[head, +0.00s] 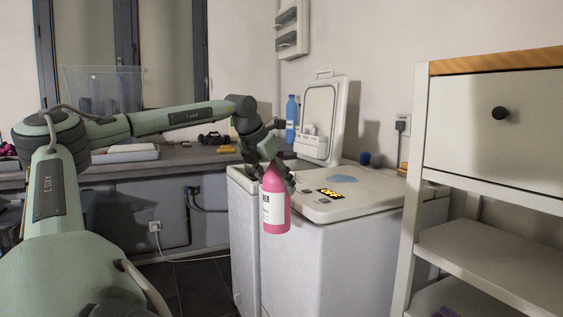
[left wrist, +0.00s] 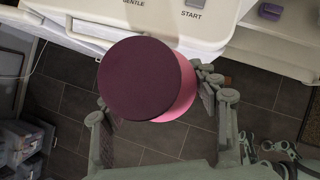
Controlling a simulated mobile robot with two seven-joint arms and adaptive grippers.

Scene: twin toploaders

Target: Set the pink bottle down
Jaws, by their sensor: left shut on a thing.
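The pink bottle (head: 276,210) has dark lettering on its side and hangs upright in the air, in front of the white toploaders. My left gripper (head: 276,172) is shut on its upper part. In the left wrist view the pink bottle (left wrist: 186,95) shows a dark round end towards the camera and a strip of pink side. The fingers of my left gripper (left wrist: 160,108) lie on both sides of it. Whether the bottle touches the machine's front edge cannot be told. My right gripper is not seen in the head view.
The near toploader (head: 345,205) has a flat closed top with a yellow-marked panel and a blue patch. An upright lid (head: 323,120) stands behind it. A blue bottle (head: 291,115) stands at the back. A shelf unit (head: 490,135) blocks the right side.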

